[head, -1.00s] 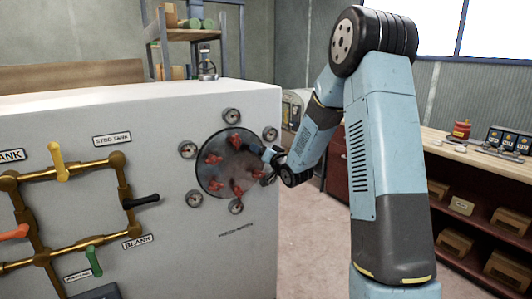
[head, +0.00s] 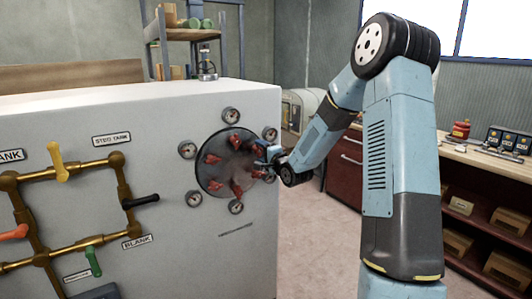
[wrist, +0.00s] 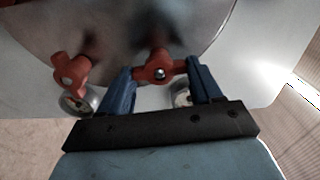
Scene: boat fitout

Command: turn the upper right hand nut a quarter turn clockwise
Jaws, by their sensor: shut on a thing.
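A dark round plate (head: 222,181) with several red winged nuts is set in the side of a pale grey cabinet. My gripper (head: 264,150) is at the plate's upper right edge and covers the upper right hand nut in the head view. In the wrist view, my gripper (wrist: 164,78) has a blue finger on each side of this red nut (wrist: 160,67) and is shut on it. Another red nut (wrist: 72,74) is to the left, outside the fingers. Other red nuts, such as the top one (head: 235,141), stand clear of my gripper.
Small round gauge-like fittings (head: 231,115) ring the plate, some close to my gripper. Brass pipes with coloured valve handles (head: 60,172) are on the cabinet's left. A workbench (head: 480,160) stands at the right; the floor between is clear.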

